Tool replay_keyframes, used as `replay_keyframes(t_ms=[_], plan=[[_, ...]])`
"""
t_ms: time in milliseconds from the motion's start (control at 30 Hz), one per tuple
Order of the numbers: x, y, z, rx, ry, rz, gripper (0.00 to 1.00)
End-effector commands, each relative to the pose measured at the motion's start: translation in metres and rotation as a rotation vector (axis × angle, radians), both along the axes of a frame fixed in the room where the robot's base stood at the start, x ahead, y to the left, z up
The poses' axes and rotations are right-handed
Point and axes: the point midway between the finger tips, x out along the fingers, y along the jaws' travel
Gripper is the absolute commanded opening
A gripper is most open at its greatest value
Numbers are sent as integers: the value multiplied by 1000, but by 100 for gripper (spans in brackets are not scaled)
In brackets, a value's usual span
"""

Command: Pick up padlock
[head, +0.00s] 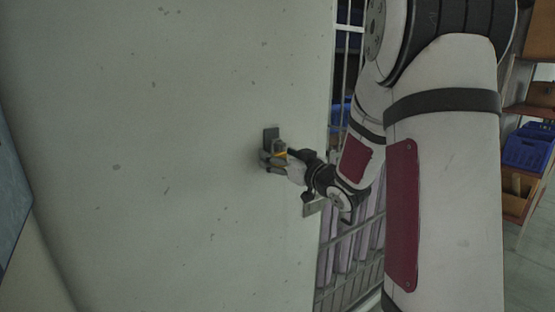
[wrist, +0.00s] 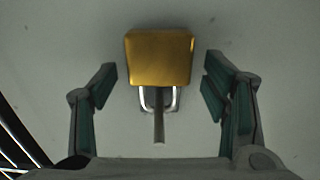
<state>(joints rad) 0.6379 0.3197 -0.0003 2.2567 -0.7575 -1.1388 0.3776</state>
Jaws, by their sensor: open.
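The padlock (wrist: 159,57) has a brass-yellow square body and a silver shackle, and sits between and a little beyond the fingertips in the wrist view. Its shackle is around or beside a thin grey peg (wrist: 159,127); I cannot tell which. In the head view a small yellow part of the padlock (head: 281,154) shows, mostly hidden by the gripper. My gripper (wrist: 160,85) is open, with one finger on each side of the padlock and a gap on both sides. In the head view my gripper (head: 270,160) is close to the pale wall.
The pale speckled wall (head: 180,200) fills the left and middle. A metal grille (head: 350,265) stands to the right of the wall. Shelves with a blue crate (head: 527,148) are at the far right.

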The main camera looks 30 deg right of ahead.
Motion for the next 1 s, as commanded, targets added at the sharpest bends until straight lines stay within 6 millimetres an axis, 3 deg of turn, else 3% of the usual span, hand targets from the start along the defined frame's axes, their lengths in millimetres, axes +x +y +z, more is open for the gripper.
replay_keyframes(t_ms=[133, 367, 467, 633, 1000], plan=[[13, 0, 0, 0, 0, -1, 68], [14, 0, 0, 0, 0, -2, 68], [14, 0, 0, -1, 0, -2, 50], [14, 0, 0, -1, 0, -2, 12], [14, 0, 4, -2, -3, -1, 9]])
